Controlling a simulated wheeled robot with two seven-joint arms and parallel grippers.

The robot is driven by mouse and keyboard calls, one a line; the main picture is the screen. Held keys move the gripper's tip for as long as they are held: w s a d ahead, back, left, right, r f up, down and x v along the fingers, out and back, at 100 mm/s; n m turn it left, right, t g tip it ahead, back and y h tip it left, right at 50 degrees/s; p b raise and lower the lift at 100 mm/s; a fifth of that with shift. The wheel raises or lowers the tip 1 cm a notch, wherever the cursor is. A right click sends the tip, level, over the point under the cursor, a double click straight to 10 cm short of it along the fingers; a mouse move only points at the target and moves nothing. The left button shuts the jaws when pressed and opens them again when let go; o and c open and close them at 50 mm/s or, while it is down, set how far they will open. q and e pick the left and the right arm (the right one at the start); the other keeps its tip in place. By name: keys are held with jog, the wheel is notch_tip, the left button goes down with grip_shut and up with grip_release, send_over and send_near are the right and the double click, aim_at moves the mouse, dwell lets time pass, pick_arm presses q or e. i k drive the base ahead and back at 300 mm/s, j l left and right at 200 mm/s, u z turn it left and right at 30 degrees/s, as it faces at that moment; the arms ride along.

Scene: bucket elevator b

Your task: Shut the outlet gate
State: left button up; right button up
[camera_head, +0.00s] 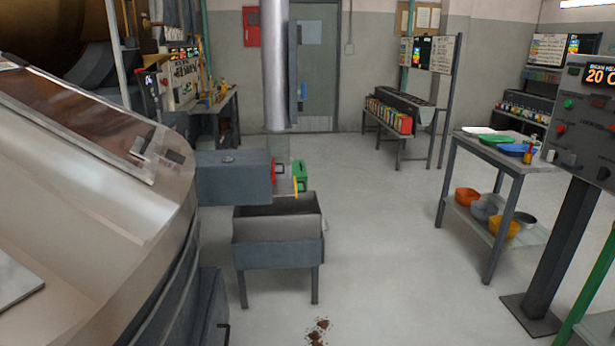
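A grey boxy outlet housing (233,178) sticks out to the right from beside the large rounded metal machine body (110,190). At its right end are a red part (274,171), a green part (300,177) and a small yellow upright part (295,188). I cannot tell which of these is the gate's handle, or whether the gate is open or shut. An open grey bin on legs (278,256) stands just below and to the right of the housing. Neither of my grippers is in view.
A brown spill (318,331) lies on the floor in front of the bin. A table (492,152) with trays above and bowls below stands right, next to a control panel on a post (590,125). The floor between bin and table is clear.

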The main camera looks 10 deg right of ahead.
aim_at(284, 187)
jog(key=i+l, duration=0.15)
jog(key=l, duration=0.25)
jog(key=i+l+u, duration=0.1)
jog(key=l, duration=0.3)
jog(key=i+l, duration=0.2)
jog(key=l, duration=0.2)
jog(key=i+l, duration=0.15)
jog(key=l, duration=0.25)
jog(key=i+l+u, duration=0.1)
jog(key=l, duration=0.35)
jog(key=i+l, duration=0.2)
jog(key=l, duration=0.2)
jog(key=i+j, duration=0.1)
jog(key=i, duration=0.35)
jog(key=i+j+z, duration=0.15)
jog(key=i, duration=0.3)
